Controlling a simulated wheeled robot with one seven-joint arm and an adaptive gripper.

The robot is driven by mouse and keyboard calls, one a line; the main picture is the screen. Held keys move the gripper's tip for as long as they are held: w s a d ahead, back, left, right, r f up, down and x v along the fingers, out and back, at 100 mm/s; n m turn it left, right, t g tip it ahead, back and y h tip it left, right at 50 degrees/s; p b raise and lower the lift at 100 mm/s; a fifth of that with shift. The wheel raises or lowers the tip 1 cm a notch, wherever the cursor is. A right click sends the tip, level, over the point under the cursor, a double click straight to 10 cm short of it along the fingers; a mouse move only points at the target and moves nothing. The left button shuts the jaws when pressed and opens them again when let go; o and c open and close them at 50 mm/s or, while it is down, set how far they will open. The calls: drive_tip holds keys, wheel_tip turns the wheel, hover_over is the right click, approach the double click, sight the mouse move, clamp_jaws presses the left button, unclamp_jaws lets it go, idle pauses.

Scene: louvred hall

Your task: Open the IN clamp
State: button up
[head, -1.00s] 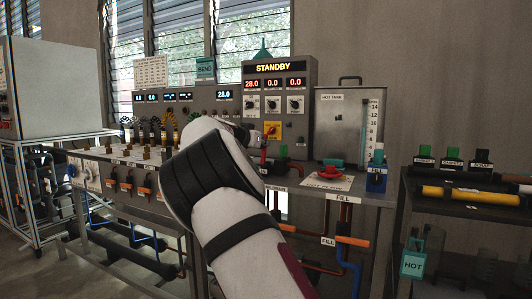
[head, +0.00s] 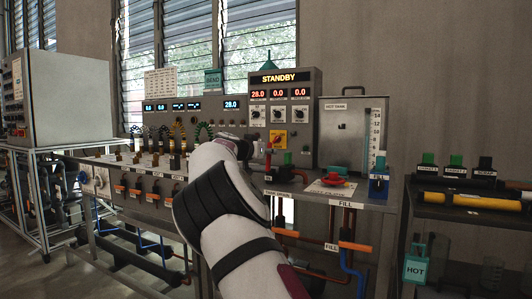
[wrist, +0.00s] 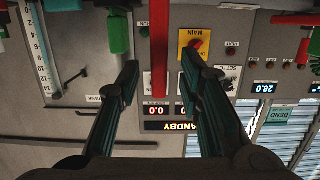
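A red upright part (head: 268,158) and a green-topped part (head: 287,158) stand on the bench in front of the STANDBY panel (head: 283,100). The wrist view, upside down, shows a red bar (wrist: 159,20) and a green part (wrist: 118,42) near its top edge. In the head view my arm hides part of the bench and most of my gripper.
A hot tank (head: 347,135) with a gauge stands right of the panel. A red part (head: 332,180) and a blue block (head: 378,185) sit on the bench's right. A dark shelf with a yellow cylinder (head: 457,200) is farther right. Orange-handled valves (head: 135,192) line the bench front.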

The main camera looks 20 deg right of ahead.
drive_tip(key=v, duration=1.2)
idle(0.3)
